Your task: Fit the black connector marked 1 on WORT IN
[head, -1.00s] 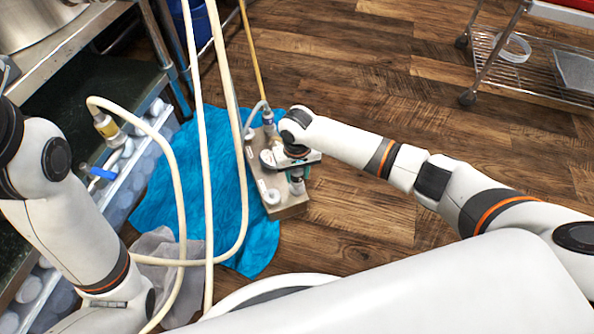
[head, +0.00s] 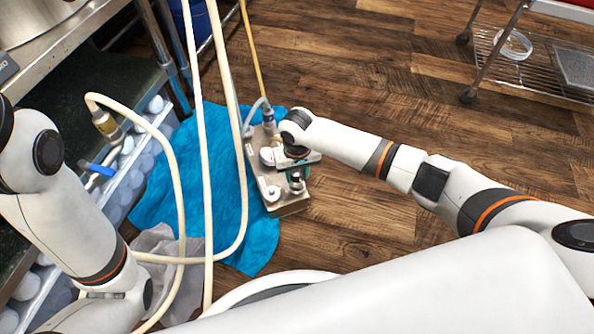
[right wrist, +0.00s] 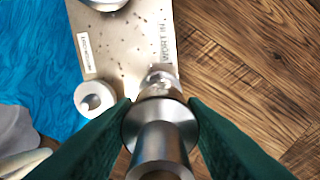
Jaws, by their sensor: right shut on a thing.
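My right gripper (head: 297,180) is over the near end of a metal plate chiller (head: 286,211) on the floor. In the right wrist view its green fingers (right wrist: 160,122) are shut on a silver, round connector (right wrist: 160,138). No black colour or mark 1 shows on the face I see. Directly beyond it is a metal port (right wrist: 160,80) next to the WORT IN lettering (right wrist: 166,42), which appears turned around. The connector lines up with this port and overlaps it in view; I cannot tell whether they touch. My left gripper is out of view.
A blue cloth (head: 185,190) lies under and left of the chiller. Pale hoses (head: 205,150) hang in front of it. A white round fitting (right wrist: 93,98) stands beside the port. A shelf with a blue-handled valve (head: 97,169) is left; a wire rack (head: 545,65) is right.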

